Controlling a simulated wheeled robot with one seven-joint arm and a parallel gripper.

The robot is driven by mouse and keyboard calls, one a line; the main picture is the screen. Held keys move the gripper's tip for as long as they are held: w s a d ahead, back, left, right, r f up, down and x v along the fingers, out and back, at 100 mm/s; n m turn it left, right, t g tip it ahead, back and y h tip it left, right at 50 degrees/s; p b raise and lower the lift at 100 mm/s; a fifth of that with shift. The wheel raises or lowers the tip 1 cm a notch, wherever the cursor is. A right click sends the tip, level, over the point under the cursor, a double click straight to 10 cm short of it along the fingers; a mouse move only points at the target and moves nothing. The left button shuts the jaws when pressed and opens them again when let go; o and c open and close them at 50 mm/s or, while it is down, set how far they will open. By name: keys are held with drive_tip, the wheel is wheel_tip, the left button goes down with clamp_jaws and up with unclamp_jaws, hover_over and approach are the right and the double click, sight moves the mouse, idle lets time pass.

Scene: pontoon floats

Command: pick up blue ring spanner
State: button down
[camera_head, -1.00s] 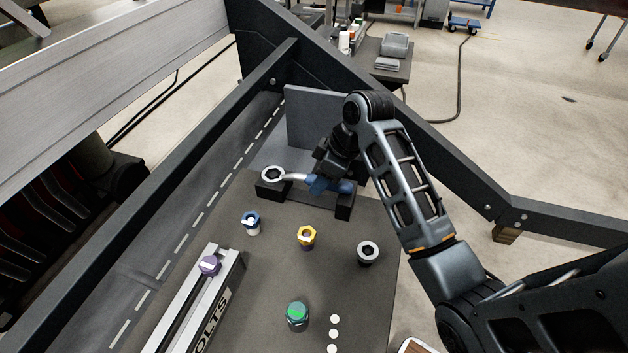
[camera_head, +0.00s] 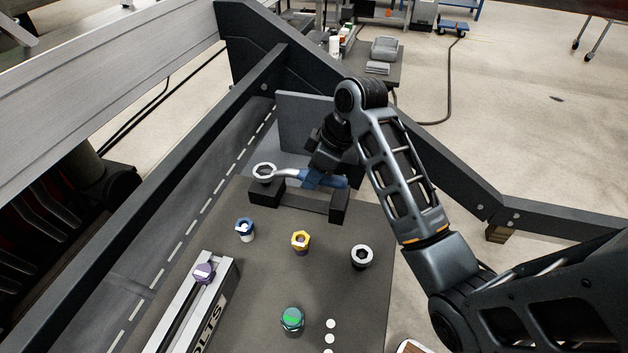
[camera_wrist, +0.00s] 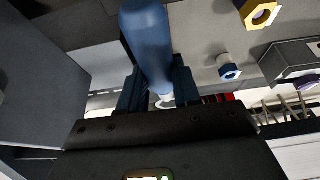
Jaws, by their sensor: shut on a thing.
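The blue ring spanner (camera_head: 332,181) has a blue handle and a bright metal neck and ring end. My gripper (camera_head: 316,177) is shut around the handle, and the ring points left. The spanner is level and appears slightly above the dark two-block rest (camera_head: 310,199). In the wrist view, the blue handle (camera_wrist: 147,45) runs between my gripper's two jaws (camera_wrist: 158,88). Part of the handle is hidden behind the gripper in the head view.
A grey upright plate (camera_head: 300,115) stands behind the rest. A bolt rail (camera_head: 205,300) lies front left.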

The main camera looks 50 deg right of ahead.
drive_tip(key=s+d+r+p, duration=0.2)
drive_tip(key=s+d+r, duration=0.3)
drive_tip(key=d+r, duration=0.3)
drive_tip(key=shift+d, duration=1.25)
drive_tip(key=shift+f, duration=0.1)
drive_tip(key=c, duration=1.4)
unclamp_jaws()
clamp_jaws()
